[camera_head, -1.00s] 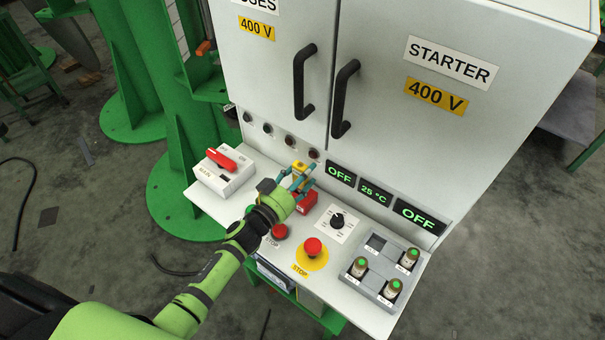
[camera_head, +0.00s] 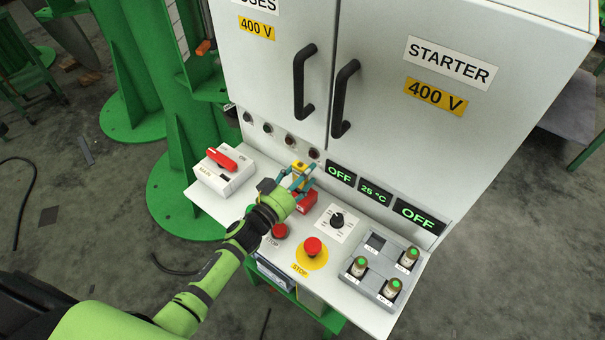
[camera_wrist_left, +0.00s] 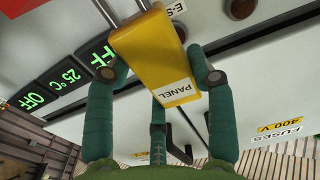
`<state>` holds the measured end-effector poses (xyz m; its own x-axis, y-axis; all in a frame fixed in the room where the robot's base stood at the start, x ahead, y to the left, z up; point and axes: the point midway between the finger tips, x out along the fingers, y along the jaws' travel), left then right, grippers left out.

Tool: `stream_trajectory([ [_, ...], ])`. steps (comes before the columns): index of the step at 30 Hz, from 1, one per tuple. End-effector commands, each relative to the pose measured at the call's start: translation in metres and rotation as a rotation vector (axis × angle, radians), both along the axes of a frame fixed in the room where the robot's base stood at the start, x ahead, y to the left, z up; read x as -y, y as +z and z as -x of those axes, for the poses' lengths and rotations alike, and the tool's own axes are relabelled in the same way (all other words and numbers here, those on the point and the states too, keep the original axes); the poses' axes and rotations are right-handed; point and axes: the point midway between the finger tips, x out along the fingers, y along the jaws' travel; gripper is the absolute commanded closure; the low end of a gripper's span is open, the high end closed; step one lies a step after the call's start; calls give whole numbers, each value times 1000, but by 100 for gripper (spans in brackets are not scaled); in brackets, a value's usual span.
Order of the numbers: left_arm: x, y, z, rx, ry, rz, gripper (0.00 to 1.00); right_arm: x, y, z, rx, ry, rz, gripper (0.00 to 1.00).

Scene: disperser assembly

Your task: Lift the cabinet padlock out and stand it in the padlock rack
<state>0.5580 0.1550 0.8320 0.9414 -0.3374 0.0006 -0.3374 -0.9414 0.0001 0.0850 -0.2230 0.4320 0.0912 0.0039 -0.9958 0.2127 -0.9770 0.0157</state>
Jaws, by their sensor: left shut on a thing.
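A yellow padlock (camera_head: 299,166) with a white label reading PANEL is in my left gripper (camera_head: 300,175). In the left wrist view the padlock (camera_wrist_left: 150,50) sits between the teal fingers, tilted, with its metal shackle pointing away from my palm. The gripper is shut on its body, above the back part of the white panel by the cabinet front. I cannot tell which thing is the padlock rack. My right gripper is out of view.
A red-handled switch box (camera_head: 224,170) stands left of the gripper. A black dial (camera_head: 337,220), a red stop button (camera_head: 313,247) and a grey holder (camera_head: 367,279) with green-topped cylinders are to the right. Cabinet doors with black handles (camera_head: 304,82) rise behind.

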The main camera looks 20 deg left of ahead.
Motion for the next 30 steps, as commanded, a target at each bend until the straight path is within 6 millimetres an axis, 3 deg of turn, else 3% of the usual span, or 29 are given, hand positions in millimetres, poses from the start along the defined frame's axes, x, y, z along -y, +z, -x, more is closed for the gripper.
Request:
stream_trajectory([
  [30,0,-26,0,2,-1,1,83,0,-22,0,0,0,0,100],
])
